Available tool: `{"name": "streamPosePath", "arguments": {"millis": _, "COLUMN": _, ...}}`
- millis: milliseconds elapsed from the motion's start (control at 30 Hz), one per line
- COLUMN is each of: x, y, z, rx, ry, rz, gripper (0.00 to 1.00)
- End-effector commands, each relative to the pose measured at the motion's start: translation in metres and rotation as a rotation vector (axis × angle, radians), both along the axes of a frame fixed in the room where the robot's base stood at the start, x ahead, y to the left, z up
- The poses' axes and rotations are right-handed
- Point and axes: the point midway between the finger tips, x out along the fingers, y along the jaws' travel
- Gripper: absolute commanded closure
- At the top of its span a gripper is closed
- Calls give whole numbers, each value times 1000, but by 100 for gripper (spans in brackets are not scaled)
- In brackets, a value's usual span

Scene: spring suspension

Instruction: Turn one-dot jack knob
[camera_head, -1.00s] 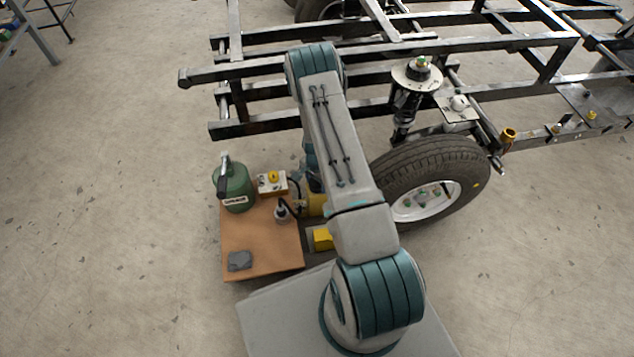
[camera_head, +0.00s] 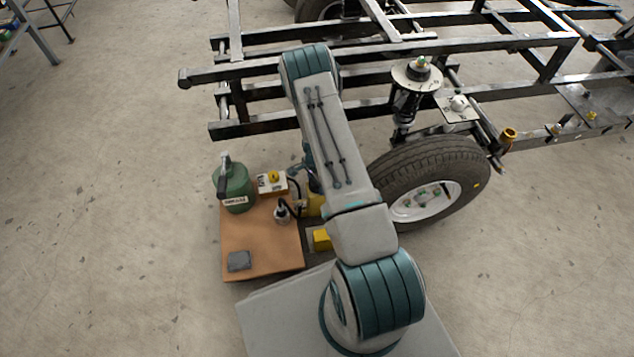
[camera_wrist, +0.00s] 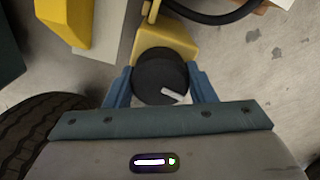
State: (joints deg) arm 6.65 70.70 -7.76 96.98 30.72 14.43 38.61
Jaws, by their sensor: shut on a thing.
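In the wrist view a round black knob (camera_wrist: 158,75) with a white pointer mark sits on a yellow jack body (camera_wrist: 165,38). My gripper (camera_wrist: 160,84) has its two blue fingers on the left and right sides of the knob and is shut on it. The white mark points toward the lower right. No dot marking can be made out. In the head view the yellow jack (camera_head: 315,204) shows partly beside the tire, and my arm hides the knob.
A wooden board (camera_head: 262,240) holds a green canister (camera_head: 233,188), a white box with a yellow button (camera_head: 272,181) and a grey block (camera_head: 239,261). The tire (camera_head: 440,160) stands close to my arm's right, under the dark frame (camera_head: 270,128). A black hose (camera_wrist: 215,15) passes near the jack.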

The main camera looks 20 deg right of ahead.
Motion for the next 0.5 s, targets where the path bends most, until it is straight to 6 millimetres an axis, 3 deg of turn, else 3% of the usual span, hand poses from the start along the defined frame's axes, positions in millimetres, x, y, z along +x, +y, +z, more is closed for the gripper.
{"name": "streamPosePath", "arguments": {"millis": 33, "x": 0, "y": 0, "z": 0, "rx": 1, "ry": 1, "rz": -1, "gripper": 73}}
{"name": "streamPosePath", "arguments": {"millis": 67, "x": 0, "y": 0, "z": 0, "rx": 1, "ry": 1, "rz": -1, "gripper": 45}}
{"name": "streamPosePath", "arguments": {"millis": 133, "x": 0, "y": 0, "z": 0, "rx": 1, "ry": 1, "rz": -1, "gripper": 28}}
{"name": "streamPosePath", "arguments": {"millis": 500, "x": 0, "y": 0, "z": 7, "rx": 0, "ry": 0, "rz": 1, "gripper": 28}}
